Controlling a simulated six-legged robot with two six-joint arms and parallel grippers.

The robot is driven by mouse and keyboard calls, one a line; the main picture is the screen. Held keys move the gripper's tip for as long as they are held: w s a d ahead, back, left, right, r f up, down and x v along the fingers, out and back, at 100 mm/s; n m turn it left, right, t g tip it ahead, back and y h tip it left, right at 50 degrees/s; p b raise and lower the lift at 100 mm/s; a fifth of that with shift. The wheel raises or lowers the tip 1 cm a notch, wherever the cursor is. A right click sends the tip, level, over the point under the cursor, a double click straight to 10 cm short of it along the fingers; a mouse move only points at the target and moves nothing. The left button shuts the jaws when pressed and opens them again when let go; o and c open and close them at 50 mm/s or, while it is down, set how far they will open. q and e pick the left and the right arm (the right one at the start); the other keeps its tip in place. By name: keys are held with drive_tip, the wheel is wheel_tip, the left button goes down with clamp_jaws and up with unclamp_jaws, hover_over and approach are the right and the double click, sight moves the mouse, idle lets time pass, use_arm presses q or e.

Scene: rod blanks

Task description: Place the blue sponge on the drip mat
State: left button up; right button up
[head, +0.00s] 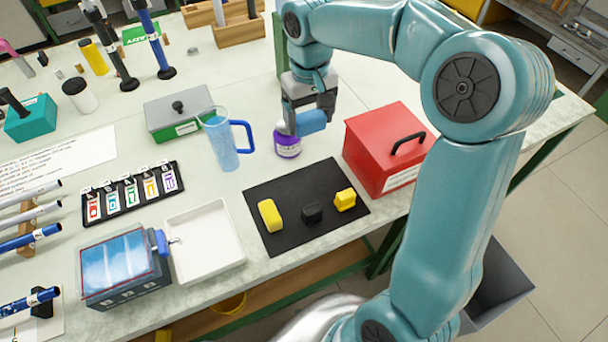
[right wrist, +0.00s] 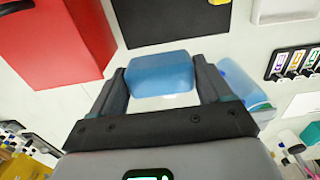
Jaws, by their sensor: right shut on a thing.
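The blue sponge (head: 312,122) is between the fingers of my right gripper (head: 308,110), which is shut on it. In the right wrist view the sponge (right wrist: 160,75) shows between the two dark fingers. The gripper holds it above the bench, close to a purple-labelled jar (head: 288,148) and behind the drip mat. The drip mat (head: 275,185) is a flat black sheet near the front of the bench. On it lie a yellow block (head: 270,215), a small black block (head: 312,213) and a smaller yellow piece (head: 345,199). My left gripper is not in view.
A red box (head: 378,150) with a black handle stands right of the mat. A blue jug (head: 220,145) stands left of my right gripper. A white tray (head: 205,265) lies left of the mat. The mat's far part is bare.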

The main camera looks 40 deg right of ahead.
drive_tip(key=f, duration=1.3)
drive_tip(key=shift+s+a+f, duration=0.1)
drive_tip(key=shift+s+f, duration=0.15)
drive_tip(key=shift+s, duration=0.05)
drive_tip(key=shift+f, duration=0.65)
wheel_tip(320, 180, down, 4)
drive_tip(key=shift+w+f, duration=0.1)
drive_tip(key=shift+w, duration=0.05)
drive_tip(key=shift+b, duration=0.3)
